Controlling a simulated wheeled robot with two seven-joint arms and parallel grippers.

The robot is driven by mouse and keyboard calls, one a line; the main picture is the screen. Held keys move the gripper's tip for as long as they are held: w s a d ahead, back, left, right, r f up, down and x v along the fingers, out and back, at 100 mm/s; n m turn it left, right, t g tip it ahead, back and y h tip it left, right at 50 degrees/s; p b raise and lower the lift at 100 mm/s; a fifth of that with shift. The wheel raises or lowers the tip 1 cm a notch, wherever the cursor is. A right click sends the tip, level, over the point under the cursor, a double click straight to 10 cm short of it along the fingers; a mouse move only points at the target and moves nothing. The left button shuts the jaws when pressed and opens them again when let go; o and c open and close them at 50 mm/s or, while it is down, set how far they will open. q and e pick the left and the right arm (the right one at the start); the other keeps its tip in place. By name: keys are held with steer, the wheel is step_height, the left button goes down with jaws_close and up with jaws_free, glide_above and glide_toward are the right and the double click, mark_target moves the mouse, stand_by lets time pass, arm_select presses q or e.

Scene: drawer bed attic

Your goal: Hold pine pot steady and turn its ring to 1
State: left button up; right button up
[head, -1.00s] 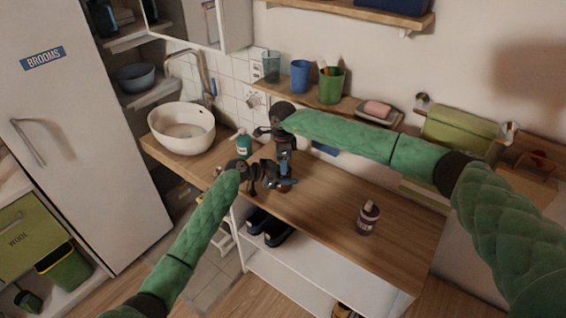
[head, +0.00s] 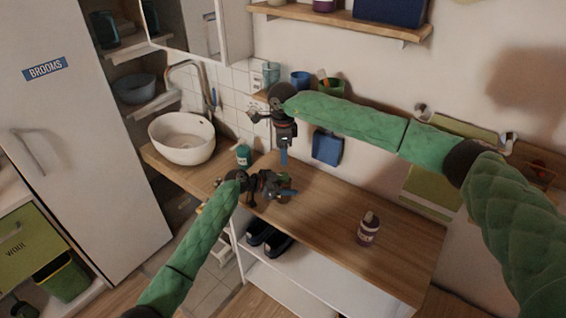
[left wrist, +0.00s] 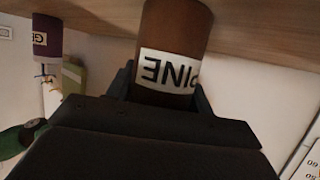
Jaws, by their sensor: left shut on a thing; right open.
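The pine pot (left wrist: 172,35) is brown with a white PINE label that shows upside down in the left wrist view. It stands at the wooden worktop (head: 330,205). My left gripper (head: 284,190) is shut on the pot, with a finger on each side of it near the label. In the head view the gripper covers most of the pot, and its ring and any numbers on it cannot be made out. My right gripper (head: 284,156) is open and empty, pointing down above the left gripper and apart from it.
A dark purple bottle (head: 368,228) stands to the right on the worktop. A teal bottle (head: 243,154) and a white basin (head: 182,138) are to the left. A wall shelf with cups (head: 300,80) is behind my right arm. The worktop between pot and purple bottle is clear.

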steer(key=shift+r, duration=1.2)
